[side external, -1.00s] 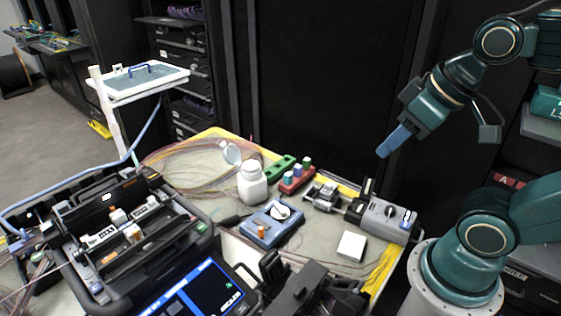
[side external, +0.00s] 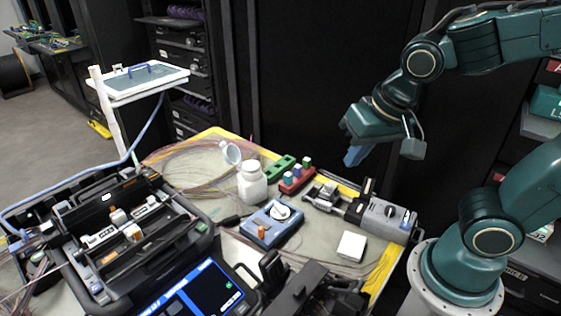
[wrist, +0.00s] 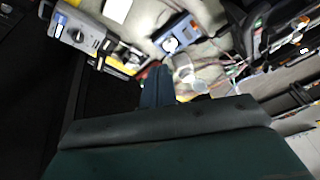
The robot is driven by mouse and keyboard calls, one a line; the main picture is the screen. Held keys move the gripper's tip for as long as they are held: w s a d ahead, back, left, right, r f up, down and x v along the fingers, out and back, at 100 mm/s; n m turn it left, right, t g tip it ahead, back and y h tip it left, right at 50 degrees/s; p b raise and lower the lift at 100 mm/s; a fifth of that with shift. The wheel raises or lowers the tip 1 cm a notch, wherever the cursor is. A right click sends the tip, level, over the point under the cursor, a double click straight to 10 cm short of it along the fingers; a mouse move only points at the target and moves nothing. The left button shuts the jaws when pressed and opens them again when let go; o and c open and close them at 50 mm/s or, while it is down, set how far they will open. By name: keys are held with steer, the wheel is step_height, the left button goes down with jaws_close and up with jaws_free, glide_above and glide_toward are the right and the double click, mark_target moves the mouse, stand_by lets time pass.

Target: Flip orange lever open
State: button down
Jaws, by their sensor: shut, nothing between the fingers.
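A small orange lever (side external: 261,231) stands at the front of a blue device (side external: 262,236) with a white round dial, on the table. Orange parts (side external: 132,232) also show inside the black splicing machine (side external: 195,238) at the left. My gripper (side external: 353,158) has blue fingers and is shut and empty. It is in the air above the table's back right, up and to the right of the blue device. In the wrist view its fingers (wrist: 156,88) point toward the table.
A grey device (side external: 382,217) with a dial stands right of the blue one, with a white block (side external: 351,246) before it. A white bottle (side external: 252,184), a green holder (side external: 280,167) and a red holder (side external: 297,179) stand behind. Dark racks stand behind the table.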

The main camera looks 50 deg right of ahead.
mark_target(261, 232)
steer(key=w+a+f+m+t+h, duration=0.1)
steer(key=w+a+f+m+h, duration=0.3)
steer(key=a+f+m, duration=0.7)
steer(key=shift+w+a+f, duration=0.55)
steer(key=shift+w+f, duration=0.15)
steer(key=shift+f, duration=1.85)
steer(key=shift+x, duration=4.8)
steer(key=w, duration=0.3)
steer(key=shift+d, duration=0.15)
steer(key=shift+w, duration=0.7)
